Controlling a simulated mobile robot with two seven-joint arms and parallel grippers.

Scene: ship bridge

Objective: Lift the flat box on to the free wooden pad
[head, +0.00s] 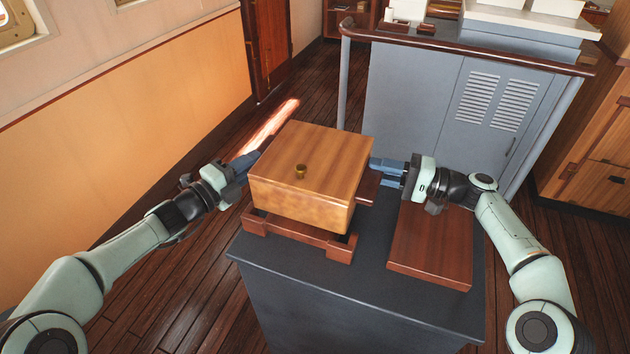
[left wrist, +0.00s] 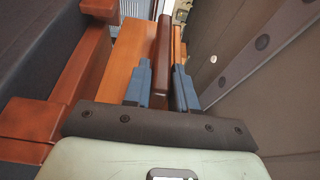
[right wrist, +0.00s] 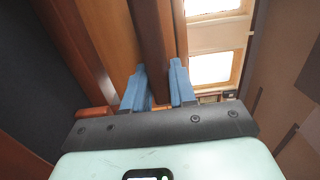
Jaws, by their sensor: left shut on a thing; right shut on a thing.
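The flat box (head: 312,160), light wood with a small brass knob on top, is level over a reddish wooden cradle (head: 300,236) on the dark stand. I cannot tell whether it rests on the cradle or hangs just above it. My left gripper (head: 247,162) is at its left side, shut on a dark side handle (left wrist: 163,50). My right gripper (head: 378,173) is at its right side, shut on the other handle (right wrist: 152,45). The box hides part of the left fingers in the head view. The free wooden pad (head: 432,248) lies flat and bare to the right.
The dark stand top (head: 378,285) has a narrow clear strip between cradle and pad. A grey console (head: 440,110) with a brown rail stands behind. A wooden cabinet (head: 595,140) is at far right.

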